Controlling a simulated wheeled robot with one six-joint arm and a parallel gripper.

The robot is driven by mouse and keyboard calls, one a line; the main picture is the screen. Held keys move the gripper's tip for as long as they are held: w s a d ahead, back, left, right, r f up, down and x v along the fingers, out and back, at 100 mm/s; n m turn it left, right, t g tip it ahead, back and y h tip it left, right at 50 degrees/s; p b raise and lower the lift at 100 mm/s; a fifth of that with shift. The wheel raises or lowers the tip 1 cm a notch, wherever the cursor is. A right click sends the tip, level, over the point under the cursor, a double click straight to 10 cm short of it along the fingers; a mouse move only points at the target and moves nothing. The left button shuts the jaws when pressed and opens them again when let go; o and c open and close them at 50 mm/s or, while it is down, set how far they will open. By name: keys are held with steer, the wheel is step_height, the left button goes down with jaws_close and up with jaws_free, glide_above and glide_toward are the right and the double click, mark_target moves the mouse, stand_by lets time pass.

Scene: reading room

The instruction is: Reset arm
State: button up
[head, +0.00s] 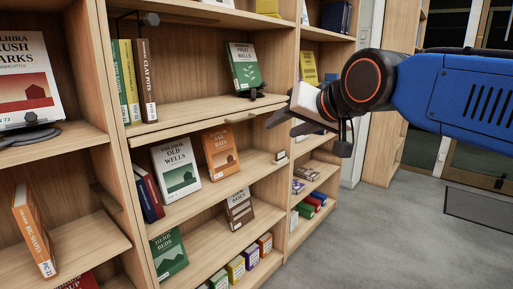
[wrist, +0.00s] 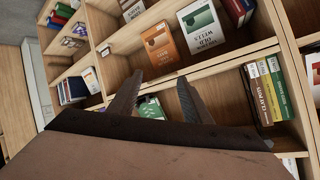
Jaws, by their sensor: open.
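My gripper (head: 284,121) is on the blue arm at the right of the head view, held out in front of the wooden bookcase near the edge of a middle shelf. In the wrist view its two dark fingers (wrist: 156,97) stand apart with nothing held between them. A green book (head: 244,67), "Fruit Walls", stands on a small dark stand on the shelf to the left of the gripper. Part of a green book (wrist: 150,108) shows beyond the fingers in the wrist view, mostly hidden by the gripper body.
An orange book (head: 220,151) and the white-and-green "Old Wells" book (head: 176,170) stand on the shelf below. Upright books (head: 137,80) fill the shelf's left end. Open grey floor (head: 400,235) and a dark mat (head: 480,208) lie to the right.

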steer(key=s+d+f+g+h, duration=0.2)
steer(key=s+d+f, duration=0.5)
steer(key=f, duration=0.3)
steer(key=s+d+f+g+h, duration=0.2)
steer(key=s+d+f, duration=0.4)
steer(key=f, duration=0.5)
steer(key=s+d+f+g+h, duration=0.1)
steer(key=s+d+f+g, duration=0.1)
steer(key=s+d+f, duration=0.5)
step_height(320, 180, down, 4)
steer(key=shift+s+d+r+h, duration=0.1)
steer(key=shift+s+d+h, duration=0.25)
steer(key=shift+d, duration=0.7)
steer(key=shift+w, duration=0.1)
